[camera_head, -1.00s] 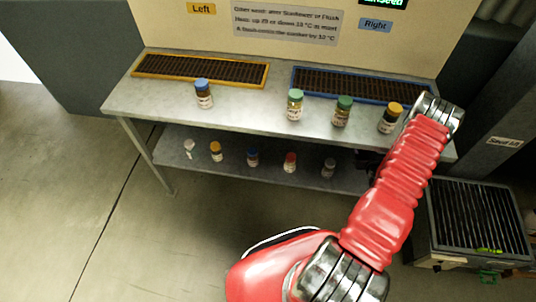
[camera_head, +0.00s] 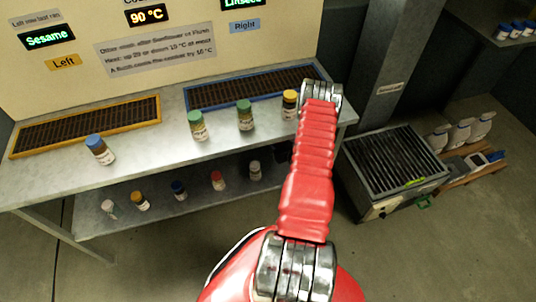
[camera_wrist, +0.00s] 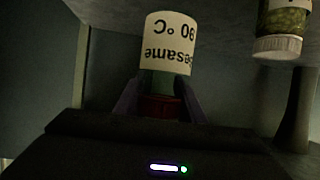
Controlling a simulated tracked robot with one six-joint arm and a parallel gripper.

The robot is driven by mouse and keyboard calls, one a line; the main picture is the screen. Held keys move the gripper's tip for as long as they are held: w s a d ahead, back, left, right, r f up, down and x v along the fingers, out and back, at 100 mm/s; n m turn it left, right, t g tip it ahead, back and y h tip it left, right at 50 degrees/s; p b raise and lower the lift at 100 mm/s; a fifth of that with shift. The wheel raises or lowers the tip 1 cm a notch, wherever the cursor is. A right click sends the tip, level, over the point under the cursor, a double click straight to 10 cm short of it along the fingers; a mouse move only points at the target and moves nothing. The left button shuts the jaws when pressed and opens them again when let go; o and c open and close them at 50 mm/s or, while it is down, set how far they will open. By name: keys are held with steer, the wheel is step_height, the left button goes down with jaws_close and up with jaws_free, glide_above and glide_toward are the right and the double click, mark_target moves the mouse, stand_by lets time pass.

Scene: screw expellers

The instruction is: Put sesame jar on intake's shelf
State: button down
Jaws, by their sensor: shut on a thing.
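In the wrist view my gripper (camera_wrist: 163,92) is shut on the sesame jar (camera_wrist: 168,38). Its pale label reads "Sesame" and "90 °C" and appears upside down in the picture. A greenish part and a dark red part of it show between the fingers. In the head view my red arm reaches to the right end of the metal bench (camera_head: 170,113); the gripper and held jar are hidden there. I cannot tell which surface is the intake's shelf. A shelf with several blue-capped jars (camera_head: 515,29) shows at the upper right.
Several capped jars stand on the bench, including a blue-capped one (camera_head: 100,150), and more on its lower shelf (camera_head: 120,232). A grated box (camera_head: 392,165) stands on the floor at right, near white bottles (camera_head: 460,133). Another jar (camera_wrist: 284,28) is close in the wrist view.

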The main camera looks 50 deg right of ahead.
steer(key=shift+f, duration=2.1)
steer(key=shift+f, duration=2.05)
steer(key=c, duration=1.2)
jaws_free()
steer(key=shift+f, duration=0.1)
steer(key=shift+o, duration=0.2)
steer(key=v, duration=1.2)
